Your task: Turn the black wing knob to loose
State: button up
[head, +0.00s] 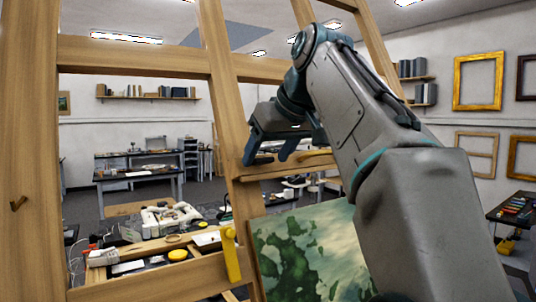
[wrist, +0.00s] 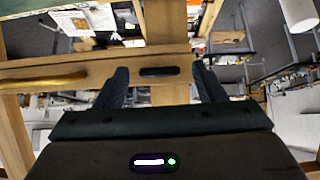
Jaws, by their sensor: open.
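The black wing knob (wrist: 158,71) shows in the wrist view as a dark, elongated shape, lying crosswise on a wooden easel bar (wrist: 100,70). My gripper (wrist: 160,80) is open, with one finger to the left of the knob and one to the right. A gap shows on both sides, and I see no contact. In the head view my gripper (head: 268,157) is in front of the easel's upright, just above the wooden ledge (head: 275,172). I cannot make out the knob in the head view.
The wooden easel (head: 222,90) fills the left and middle. A green painting (head: 300,250) leans below the ledge. A yellow lever (head: 231,255) sits on the lower bar. A golden rod (wrist: 45,82) lies left of my gripper in the wrist view. Worktables (head: 137,172) stand behind.

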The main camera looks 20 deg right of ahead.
jog(key=v, duration=0.7)
dwell(0.4)
notch_tip(320, 180, down, 24)
jog(key=s+m+g+h+b, duration=0.1)
jog(key=s+m+g+b, duration=0.1)
jog(key=s+m+b, duration=0.15)
jog(key=s+f+b, duration=0.1)
jog(key=s+f, duration=0.3)
jog(key=f, duration=0.5)
jog(key=s+a+f+g+h+b, duration=0.1)
jog(key=s+f, duration=0.3)
jog(key=f, duration=0.5)
jog(key=s+f+g+b, duration=0.1)
jog(key=s+f, duration=0.2)
jog(key=f, duration=0.6)
jog(key=shift+s+a+f+h, duration=0.25)
jog(key=shift+s+a+h, duration=0.05)
jog(key=shift+s+a, duration=0.1)
